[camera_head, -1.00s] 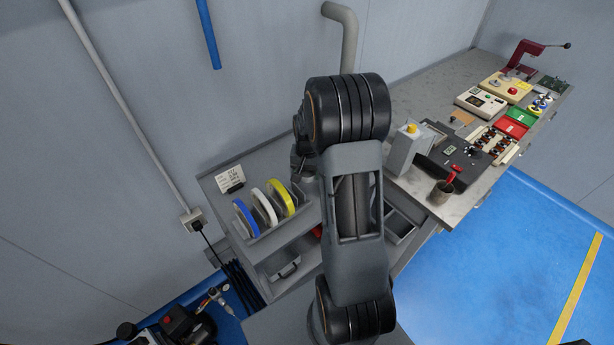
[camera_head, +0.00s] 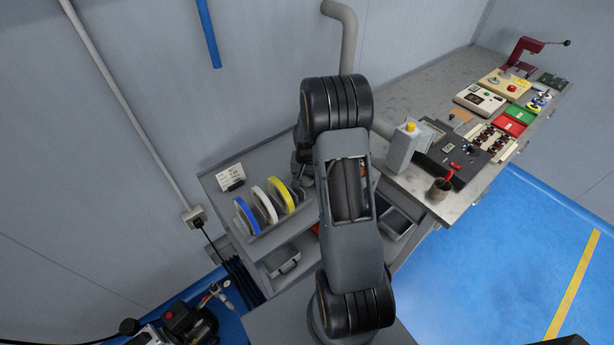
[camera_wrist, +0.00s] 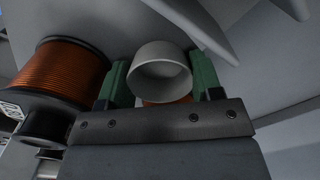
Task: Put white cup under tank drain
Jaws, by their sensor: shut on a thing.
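In the wrist view, my gripper (camera_wrist: 161,85) has its two green fingers on either side of a pale grey-white cup (camera_wrist: 158,68). It is shut on the cup. The cup's round rim shows toward the wrist camera. In the head view, my arm hides both the gripper and the cup. A red and black machine (camera_head: 185,325) with a gauge beside it stands at the bottom left, partly cut off. No tank drain can be made out.
A spool of copper wire (camera_wrist: 62,72) sits close to the left finger. A grey shelf cart with blue, white and yellow reels (camera_head: 280,195) stands beside my arm. The workbench (camera_head: 415,90) at right holds tools. The blue floor (camera_head: 500,260) at right is clear.

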